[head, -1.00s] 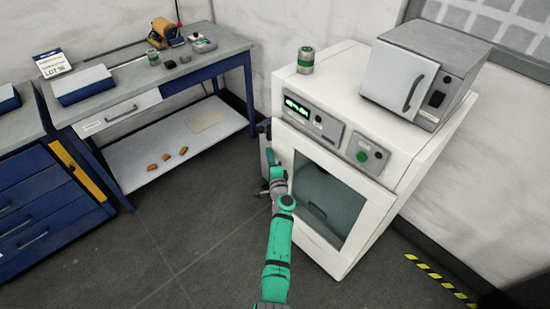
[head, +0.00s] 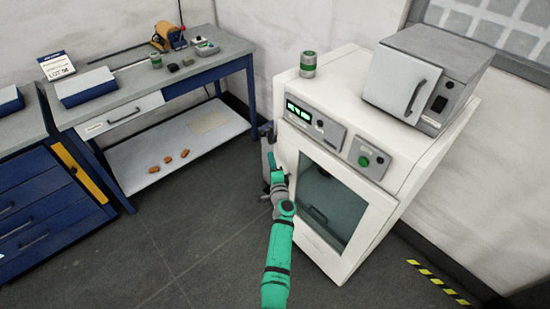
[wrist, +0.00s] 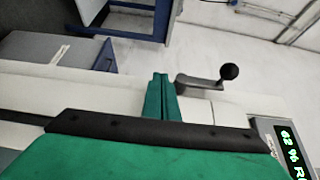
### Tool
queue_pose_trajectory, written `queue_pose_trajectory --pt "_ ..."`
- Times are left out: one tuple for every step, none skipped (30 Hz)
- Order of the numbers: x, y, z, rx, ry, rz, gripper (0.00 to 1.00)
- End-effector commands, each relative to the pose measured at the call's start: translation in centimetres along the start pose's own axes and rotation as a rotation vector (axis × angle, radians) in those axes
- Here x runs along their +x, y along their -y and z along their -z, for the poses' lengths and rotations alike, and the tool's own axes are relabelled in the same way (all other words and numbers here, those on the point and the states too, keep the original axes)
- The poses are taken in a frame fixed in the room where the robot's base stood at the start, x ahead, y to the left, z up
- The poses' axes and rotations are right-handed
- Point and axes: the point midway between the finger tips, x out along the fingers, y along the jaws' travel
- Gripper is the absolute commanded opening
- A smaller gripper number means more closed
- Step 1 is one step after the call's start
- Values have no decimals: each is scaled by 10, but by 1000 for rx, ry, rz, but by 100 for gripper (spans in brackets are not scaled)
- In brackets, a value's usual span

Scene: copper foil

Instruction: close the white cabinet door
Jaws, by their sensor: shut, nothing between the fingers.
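The white cabinet (head: 410,175) stands right of centre in the head view. Its front door (head: 368,217) has a white frame around a dark glass window (head: 335,200). The door looks about flush with the front; I cannot tell whether a narrow gap remains. My gripper (head: 271,158) is at the cabinet's left front edge, small and partly lost against grey parts there. In the wrist view, my gripper's green fingers (wrist: 162,92) are together with nothing between them, over a white edge (wrist: 90,92). I cannot tell whether they touch it.
A grey crank with a black knob (wrist: 229,72) sticks out close by the fingers. A small appliance (head: 440,70) and a green-banded can (head: 308,64) stand on the cabinet. A blue-legged workbench (head: 215,55) stands left. The floor (head: 190,235) between is clear.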

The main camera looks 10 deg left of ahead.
Motion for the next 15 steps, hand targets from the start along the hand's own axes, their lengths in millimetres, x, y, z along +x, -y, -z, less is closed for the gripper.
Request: queue_pose_trajectory --pt "-4 -2 -10 -2 5 -1 0" --pt "-6 -1 -15 -3 5 -1 0" --pt "-11 -2 -23 -3 6 -2 0" --pt "-15 -2 -28 -3 6 -2 0" --pt "-18 -1 -32 -4 4 -1 0" --pt "-22 -2 -40 -3 5 -2 0" --pt "-25 -1 -44 -4 4 -1 0" --pt "-29 -2 -49 -3 3 -2 0" --pt "-32 -1 -56 -4 4 -1 0" --pt "-35 -1 -59 -4 2 -1 0" --pt "-38 -1 -63 -3 1 -1 0" --pt "-41 -1 -68 -4 0 -1 0" --pt "-43 0 -71 -3 -1 0 0" --pt "-45 -1 -74 -3 -2 -1 0" --pt "-48 -1 -78 -4 -1 -2 0"
